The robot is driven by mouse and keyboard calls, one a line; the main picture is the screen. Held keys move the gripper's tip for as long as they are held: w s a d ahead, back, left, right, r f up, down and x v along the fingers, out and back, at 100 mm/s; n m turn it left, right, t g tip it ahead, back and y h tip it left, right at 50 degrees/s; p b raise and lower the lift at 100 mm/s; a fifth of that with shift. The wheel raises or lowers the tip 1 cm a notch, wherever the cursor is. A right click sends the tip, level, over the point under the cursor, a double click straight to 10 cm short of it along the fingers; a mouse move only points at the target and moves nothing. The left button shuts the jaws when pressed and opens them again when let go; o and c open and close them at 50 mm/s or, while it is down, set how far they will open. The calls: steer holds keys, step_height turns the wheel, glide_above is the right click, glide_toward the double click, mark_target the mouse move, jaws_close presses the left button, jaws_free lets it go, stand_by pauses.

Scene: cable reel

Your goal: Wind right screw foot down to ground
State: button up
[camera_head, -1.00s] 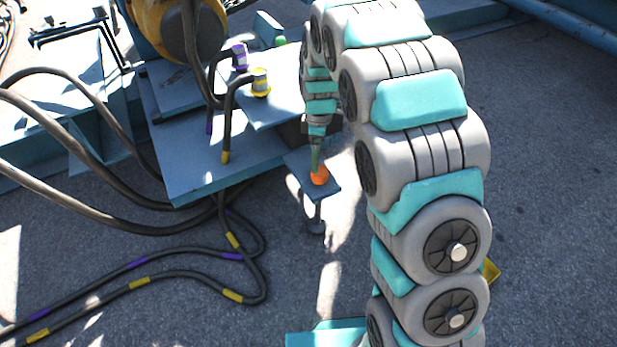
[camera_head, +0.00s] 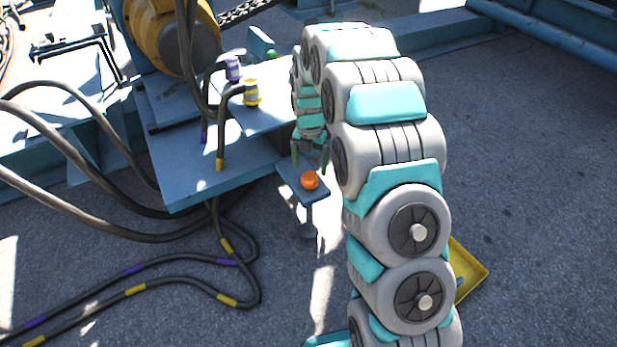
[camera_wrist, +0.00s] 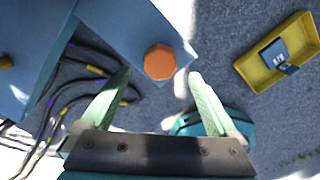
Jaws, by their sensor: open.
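The screw foot has an orange knob (camera_head: 309,180) on top of a small blue bracket plate (camera_head: 291,178). Below the plate a dark stem runs to a round foot pad (camera_head: 305,231); whether the pad touches the ground I cannot tell. My gripper (camera_head: 310,163) is open and empty, just above and behind the knob and clear of it. In the wrist view the orange knob (camera_wrist: 159,61) looks octagonal and lies beyond the gap between my two green fingertips (camera_wrist: 160,76), roughly centred.
A blue platform (camera_head: 215,178) with purple- and yellow-banded cable ends (camera_head: 252,93) stands left of the foot. Banded cables (camera_head: 150,284) lie on the ground at left. A yellow tray (camera_wrist: 276,52) holding a dark blue item sits at right. Open ground lies right of my arm.

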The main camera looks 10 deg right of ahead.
mark_target(310, 176)
step_height(310, 176, down, 6)
steer(key=shift+r, duration=0.1)
steer(key=c, duration=1.4)
